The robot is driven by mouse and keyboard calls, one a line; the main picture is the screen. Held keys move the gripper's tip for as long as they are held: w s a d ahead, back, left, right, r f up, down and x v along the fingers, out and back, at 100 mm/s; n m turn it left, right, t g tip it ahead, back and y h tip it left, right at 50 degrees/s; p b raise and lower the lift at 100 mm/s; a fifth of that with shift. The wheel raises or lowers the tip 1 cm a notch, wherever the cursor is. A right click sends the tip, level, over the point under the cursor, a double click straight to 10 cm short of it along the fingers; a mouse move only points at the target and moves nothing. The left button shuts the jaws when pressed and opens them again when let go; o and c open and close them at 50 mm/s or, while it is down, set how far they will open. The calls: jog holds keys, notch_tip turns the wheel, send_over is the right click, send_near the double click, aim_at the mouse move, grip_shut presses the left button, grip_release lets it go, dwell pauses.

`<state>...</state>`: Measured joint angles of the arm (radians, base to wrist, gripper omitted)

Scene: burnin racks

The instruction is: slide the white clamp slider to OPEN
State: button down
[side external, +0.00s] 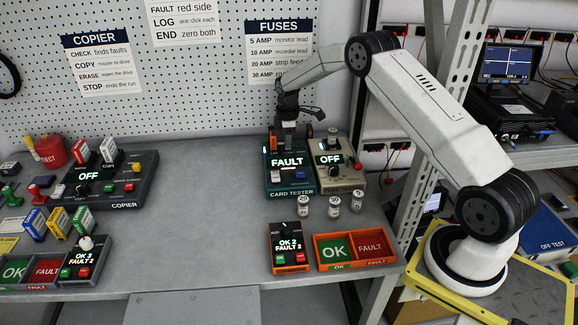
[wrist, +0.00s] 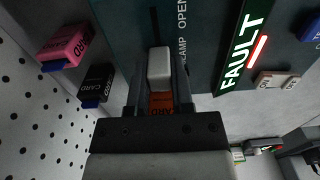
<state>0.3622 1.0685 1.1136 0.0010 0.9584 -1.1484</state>
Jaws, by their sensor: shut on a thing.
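The teal card tester (side external: 291,183) stands at the back of the bench and its screen reads FAULT. In the wrist view the white clamp slider (wrist: 159,63) sits in a dark slot beside the words CLAMP and OPEN (wrist: 182,18). More slot shows beyond the slider, alongside OPEN. My gripper (wrist: 157,78) is shut on the slider, a finger on each side. An orange card (wrist: 162,102) shows between the fingers, just behind the slider. In the side view my gripper (side external: 289,124) is down at the tester's back edge and the slider is hidden.
A pink card (wrist: 66,47) and a black card (wrist: 98,85) lie beside the tester. A beige unit reading OFF (side external: 343,177) stands at its right. Small vials (side external: 334,206) and an OK/FAULT tray (side external: 356,264) are in front. The bench middle (side external: 205,200) is clear.

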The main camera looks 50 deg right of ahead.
aim_at(300, 148)
dwell(0.9)
jog(key=shift+s+d, duration=1.4)
jog(key=shift+c, duration=2.4)
grip_release()
jog(key=shift+r, duration=0.1)
notch_tip(300, 148, up, 8)
jog(key=shift+a, duration=0.1)
